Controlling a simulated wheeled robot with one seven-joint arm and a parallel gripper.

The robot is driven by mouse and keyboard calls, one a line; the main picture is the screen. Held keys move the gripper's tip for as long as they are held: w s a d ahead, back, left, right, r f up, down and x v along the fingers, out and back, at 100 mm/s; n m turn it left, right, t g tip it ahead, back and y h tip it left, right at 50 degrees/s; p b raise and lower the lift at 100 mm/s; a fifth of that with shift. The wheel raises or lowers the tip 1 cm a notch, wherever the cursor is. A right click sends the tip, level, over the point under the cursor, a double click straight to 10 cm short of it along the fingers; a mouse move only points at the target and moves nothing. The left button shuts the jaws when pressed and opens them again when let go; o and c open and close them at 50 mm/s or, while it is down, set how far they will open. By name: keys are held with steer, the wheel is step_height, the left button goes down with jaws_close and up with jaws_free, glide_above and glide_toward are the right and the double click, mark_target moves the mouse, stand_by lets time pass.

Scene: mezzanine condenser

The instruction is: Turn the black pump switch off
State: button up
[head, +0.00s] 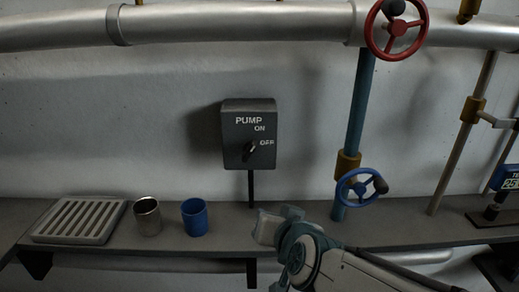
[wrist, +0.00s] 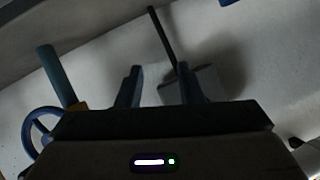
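The dark grey pump switch box (head: 235,150) is on the wall in the head view, with ON and OFF labels. Its black switch knob (head: 250,151) is tilted, with its upper end leaning right; I cannot tell which label it is set to. My gripper (wrist: 157,76) is open and empty in the wrist view, its two fingers apart. The underside of the switch box (wrist: 205,80) shows beyond the right finger there, and the knob is hidden. In the head view my wrist is below and slightly right of the box, not touching it.
On the shelf (head: 400,231) stand a grey slotted tray (head: 80,220), a metal cup (head: 147,216) and a blue cup (head: 195,217). A blue valve wheel (head: 360,187) on a vertical pipe is right of the box. A red wheel (head: 396,28) is above. The wall around the box is clear.

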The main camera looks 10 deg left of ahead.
mark_target(249, 154)
steer(key=s+a+r+m+t+h+p, duration=0.1)
steer(key=s+a+r+m+t, duration=0.1)
steer(key=s+r+t, duration=0.15)
steer(key=s+a+r+m+t+h, duration=0.1)
steer(key=s+a+r+m+t, duration=0.15)
steer(key=r, duration=0.25)
steer(key=x, duration=1.4)
steer(key=shift+w+d+r, duration=0.15)
steer(key=shift+d+r, duration=0.1)
steer(key=shift+r, duration=0.15)
jaws_close()
